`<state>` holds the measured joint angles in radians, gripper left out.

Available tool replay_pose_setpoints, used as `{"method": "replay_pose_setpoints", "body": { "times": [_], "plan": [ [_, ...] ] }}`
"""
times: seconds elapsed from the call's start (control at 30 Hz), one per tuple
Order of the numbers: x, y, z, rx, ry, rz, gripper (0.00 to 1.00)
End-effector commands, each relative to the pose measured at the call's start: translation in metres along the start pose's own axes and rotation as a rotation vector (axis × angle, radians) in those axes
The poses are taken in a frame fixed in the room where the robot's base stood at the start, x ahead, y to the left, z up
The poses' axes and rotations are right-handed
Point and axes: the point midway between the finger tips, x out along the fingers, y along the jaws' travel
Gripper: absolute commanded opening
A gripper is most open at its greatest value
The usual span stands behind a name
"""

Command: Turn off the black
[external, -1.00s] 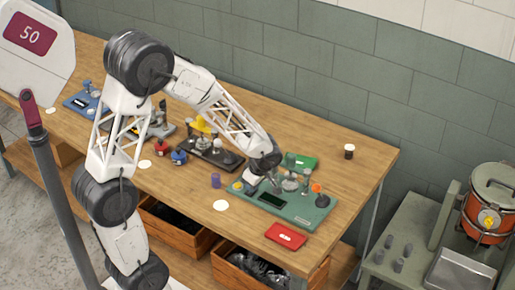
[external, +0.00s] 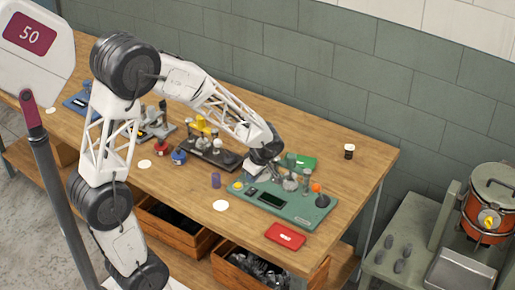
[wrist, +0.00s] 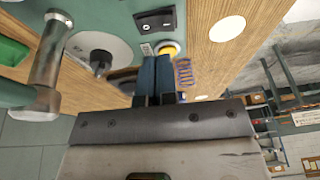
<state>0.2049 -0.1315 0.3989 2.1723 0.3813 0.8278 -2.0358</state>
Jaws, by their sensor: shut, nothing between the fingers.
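The black-based machine (external: 225,161) stands on the bench, left of my gripper in the external view; its own switch is too small to make out. My gripper (external: 268,173) is over the left back part of the green-based machine (external: 310,215). In the wrist view my gripper (wrist: 157,98) is shut and empty, its two blue fingers side by side. A black rocker switch (wrist: 155,20) on the green panel lies beyond the fingertips, apart from them. A yellow round button (wrist: 168,48) is close to the fingertips; I cannot tell whether they touch it.
Metal posts and a round disc (wrist: 95,50) stand left of the fingers in the wrist view. The bench's right end is mostly clear.

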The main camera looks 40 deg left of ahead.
Motion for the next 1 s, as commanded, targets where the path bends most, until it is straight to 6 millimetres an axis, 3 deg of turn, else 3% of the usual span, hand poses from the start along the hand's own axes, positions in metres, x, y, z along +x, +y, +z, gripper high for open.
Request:
{"method": "replay_pose_setpoints", "body": {
  "times": [0.2,0.5,0.7,1.0],
  "plan": [
    [-0.039,0.007,0.001,0.0,0.0,0.004,0.0],
    [-0.082,0.014,0.001,0.0,-0.001,0.003,0.0],
    [-0.094,0.015,0.001,0.0,0.0,0.001,0.0],
    [-0.096,0.016,0.001,0.0,0.0,0.001,0.0]
  ]
}}
